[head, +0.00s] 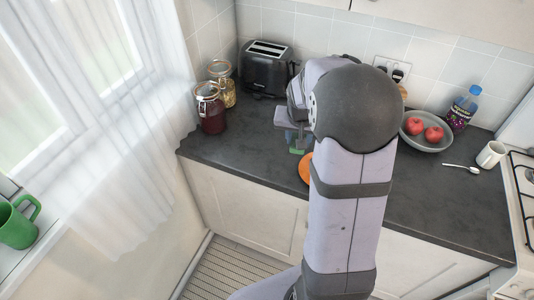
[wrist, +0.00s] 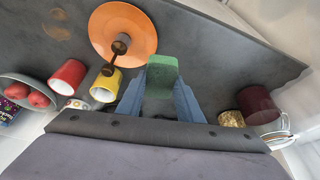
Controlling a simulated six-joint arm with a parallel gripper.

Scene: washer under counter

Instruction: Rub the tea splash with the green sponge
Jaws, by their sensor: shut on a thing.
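My gripper (wrist: 162,88) is shut on the green sponge (wrist: 162,69), which sticks out past the fingertips in the wrist view. In the head view my gripper (head: 294,134) is partly behind my arm, and the sponge (head: 298,150) shows as a small green patch below it, over the dark counter. I cannot tell whether the sponge touches the counter. A faint brown stain (wrist: 56,31), which looks like the tea splash, lies on the counter at the upper left of the wrist view, apart from the sponge. In the head view my arm seems to hide the stain.
An orange plate (wrist: 136,50) with a grey and brown object on it lies close to the sponge. A yellow mug (wrist: 104,84) and a red mug (wrist: 68,77) stand left of my gripper. Jars (head: 211,116), a toaster (head: 266,70) and a fruit bowl (head: 424,145) line the counter (head: 240,148).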

